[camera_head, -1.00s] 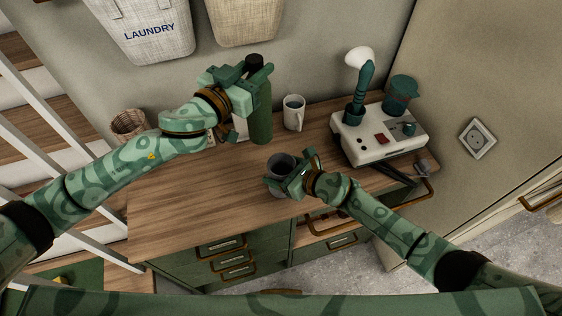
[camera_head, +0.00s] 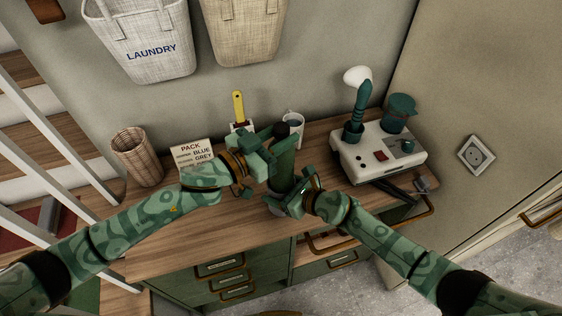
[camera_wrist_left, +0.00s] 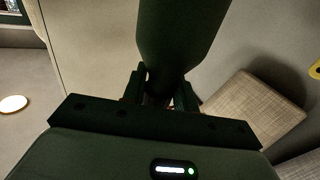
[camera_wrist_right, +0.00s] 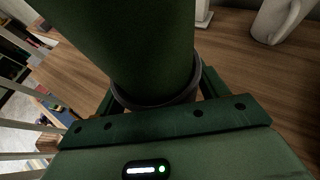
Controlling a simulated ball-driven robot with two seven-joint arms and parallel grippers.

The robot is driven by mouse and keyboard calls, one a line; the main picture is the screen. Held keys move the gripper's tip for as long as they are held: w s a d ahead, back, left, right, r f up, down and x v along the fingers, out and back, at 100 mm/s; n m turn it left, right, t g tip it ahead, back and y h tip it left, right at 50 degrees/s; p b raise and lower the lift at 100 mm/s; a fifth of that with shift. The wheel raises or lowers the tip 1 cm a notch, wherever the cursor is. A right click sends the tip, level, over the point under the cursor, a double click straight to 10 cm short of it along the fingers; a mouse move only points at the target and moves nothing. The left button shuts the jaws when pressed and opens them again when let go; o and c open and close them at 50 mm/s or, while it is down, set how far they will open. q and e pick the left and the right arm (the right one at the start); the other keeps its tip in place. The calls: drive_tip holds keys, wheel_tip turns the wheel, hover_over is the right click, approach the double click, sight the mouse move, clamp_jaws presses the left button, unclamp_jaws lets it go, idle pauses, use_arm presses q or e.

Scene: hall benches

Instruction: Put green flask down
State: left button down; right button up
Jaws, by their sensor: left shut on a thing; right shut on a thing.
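The green flask (camera_head: 282,180) with a dark cap (camera_head: 281,131) is upright over the worktop's middle. My left gripper (camera_head: 268,157) is shut on its upper part; the flask fills the top of the left wrist view (camera_wrist_left: 180,35). My right gripper (camera_head: 292,203) is shut on a grey cup, largely hidden in the head view. In the right wrist view the cup's rim (camera_wrist_right: 193,88) curves around the flask's lower end (camera_wrist_right: 140,45). The flask's foot appears inside the cup; how deep it sits, I cannot tell.
The wooden worktop (camera_head: 165,235) has bare room at the left. Behind stand a wicker basket (camera_head: 137,158), a sign (camera_head: 193,155), a yellow-handled brush (camera_head: 238,108) and a white mug (camera_head: 294,122). A white device (camera_head: 380,153) stands at the right. A drawer at the front looks open.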

sight(280, 161)
use_arm(q)
wheel_tip(280, 161, down, 8)
drive_tip(key=shift+f, duration=0.2)
drive_tip(key=shift+f, duration=0.1)
drive_tip(key=c, duration=1.1)
unclamp_jaws()
drive_tip(key=shift+f, duration=0.1)
drive_tip(key=shift+a, duration=0.1)
use_arm(e)
drive_tip(key=o, duration=1.1)
drive_tip(key=shift+c, duration=0.2)
use_arm(q)
drive_tip(key=v, duration=0.7)
drive_tip(key=shift+s, duration=0.2)
